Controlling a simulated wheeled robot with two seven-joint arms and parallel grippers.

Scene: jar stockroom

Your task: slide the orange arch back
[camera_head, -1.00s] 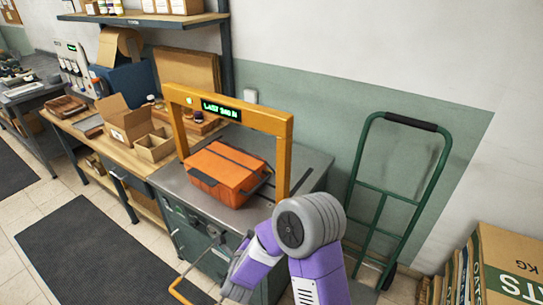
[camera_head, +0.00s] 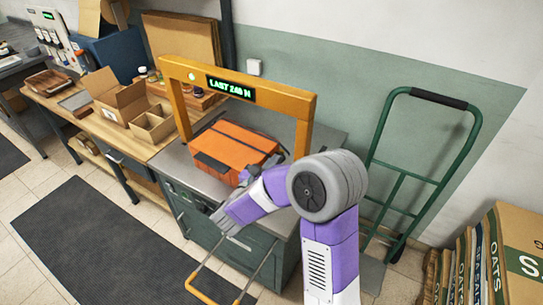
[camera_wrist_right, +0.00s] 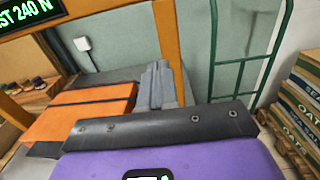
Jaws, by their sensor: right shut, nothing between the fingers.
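The orange arch (camera_head: 237,86) stands upright over the metal-topped bench (camera_head: 180,165). Its crossbar carries a green readout, "LAST 240 N". An orange case with dark bands (camera_head: 237,150) sits on the bench under the arch; it also shows at the left of the wrist view (camera_wrist_right: 80,110). My right gripper (camera_head: 247,174) is at the case's front right side, partly hidden by my own arm. In the wrist view its grey fingers (camera_wrist_right: 160,85) are together and empty, in front of the arch's right post (camera_wrist_right: 168,45). I cannot tell whether they touch anything. My left gripper is out of view.
A green hand truck (camera_head: 420,170) leans by the wall, right of the bench. Cardboard packs (camera_head: 500,255) stand at the lower right. A wooden table with open boxes (camera_head: 120,100) adjoins on the left. A yellow-ended handle (camera_head: 212,296) juts out in front; dark mats cover the floor.

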